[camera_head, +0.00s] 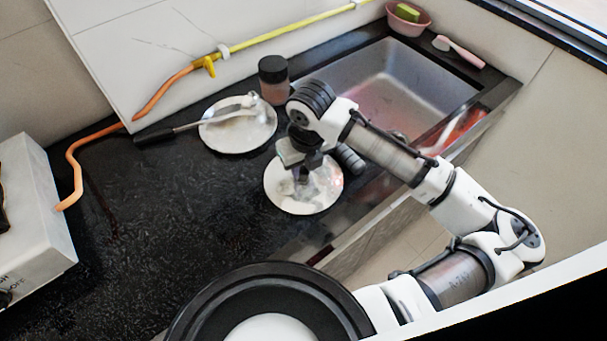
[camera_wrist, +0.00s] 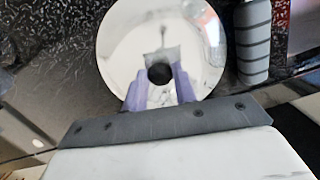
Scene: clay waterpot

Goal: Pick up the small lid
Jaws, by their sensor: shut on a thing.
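The small lid (camera_head: 329,187) shows as a round, pale, shiny disc at the front edge of the dark counter, left of the sink. It also shows in the wrist view (camera_wrist: 118,48), with a dark round knob (camera_wrist: 159,73) at its middle. My gripper (camera_head: 301,178) points down over the lid's middle. In the wrist view its two purple fingers (camera_wrist: 158,84) flank the knob and are shut on it. The gripper hides part of the lid in the head view. I cannot tell whether the lid touches the counter.
A banded dark cylinder (camera_wrist: 253,42) is close beside the lid. Behind are a white plate (camera_head: 232,137) with a long-handled utensil across it and a dark-capped jar (camera_head: 273,82). The sink (camera_head: 400,85) lies right. Open counter (camera_head: 170,220) lies left, before a white box (camera_head: 35,220).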

